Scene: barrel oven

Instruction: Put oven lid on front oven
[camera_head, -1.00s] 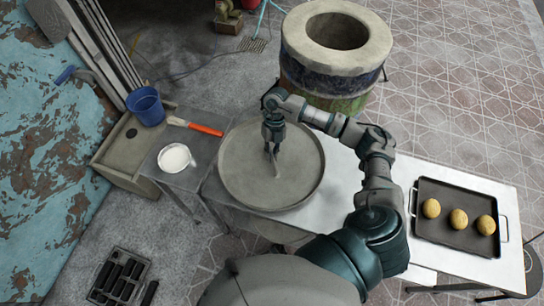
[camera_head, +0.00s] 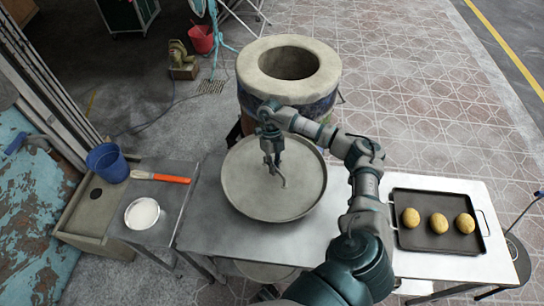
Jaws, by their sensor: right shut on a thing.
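The oven lid (camera_head: 255,195) is a large round grey disc with a raised rim and a handle in its middle. It is over the white table (camera_head: 215,232) in front of the oven and looks slightly tilted. My right gripper (camera_head: 275,168) is shut on the lid's handle. The barrel oven (camera_head: 262,95) stands on the floor behind the table, with a pale round top and an open dark mouth. The lid's far edge overlaps the oven's base in the picture. My left gripper is not in view.
A dark tray (camera_head: 412,236) with three round loaves lies on the table at the right. At the left are a white bowl (camera_head: 142,213), an orange-handled brush (camera_head: 162,177) and a blue bucket (camera_head: 107,163). A red bucket (camera_head: 202,38) stands at the back.

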